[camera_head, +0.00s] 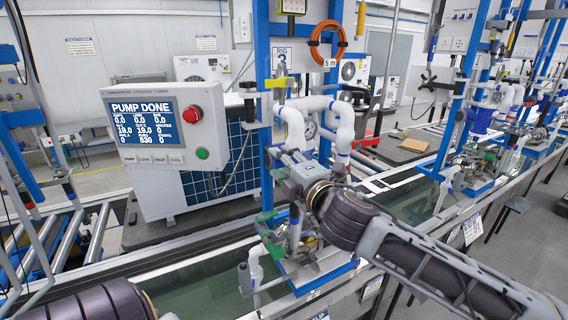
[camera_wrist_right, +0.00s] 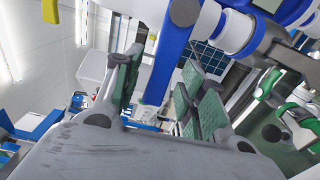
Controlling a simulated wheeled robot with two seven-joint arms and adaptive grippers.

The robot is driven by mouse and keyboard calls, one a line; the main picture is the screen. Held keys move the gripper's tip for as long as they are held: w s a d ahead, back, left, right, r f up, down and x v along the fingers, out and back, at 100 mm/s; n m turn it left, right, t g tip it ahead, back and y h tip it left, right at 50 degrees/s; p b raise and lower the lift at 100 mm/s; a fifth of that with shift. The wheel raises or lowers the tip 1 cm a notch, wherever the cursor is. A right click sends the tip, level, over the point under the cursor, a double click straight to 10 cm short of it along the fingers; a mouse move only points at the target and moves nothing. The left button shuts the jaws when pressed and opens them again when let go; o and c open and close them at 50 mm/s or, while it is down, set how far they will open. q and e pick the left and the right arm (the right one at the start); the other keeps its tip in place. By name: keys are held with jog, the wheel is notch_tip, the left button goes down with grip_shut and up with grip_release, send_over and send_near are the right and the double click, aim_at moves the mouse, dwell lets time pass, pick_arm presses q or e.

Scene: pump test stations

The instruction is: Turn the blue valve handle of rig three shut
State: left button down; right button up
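In the right wrist view, my right gripper (camera_wrist_right: 163,95) shows two green-padded fingers spread apart. A blue bar (camera_wrist_right: 168,58) with a dark round end runs down between or behind them; I cannot tell whether it is the valve handle or a frame post. No contact shows. My left gripper is out of view.
A control panel (camera_head: 160,126) reading PUMP DONE is left of the rig. An orange hose coil (camera_head: 328,43) hangs above. Green fittings (camera_head: 272,243) sit low on the rig, close to my right gripper. Another blue rig (camera_head: 478,110) stands to the right.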

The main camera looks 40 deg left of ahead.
jog(key=v, duration=1.2)
dwell(0.8)
dwell(0.7)
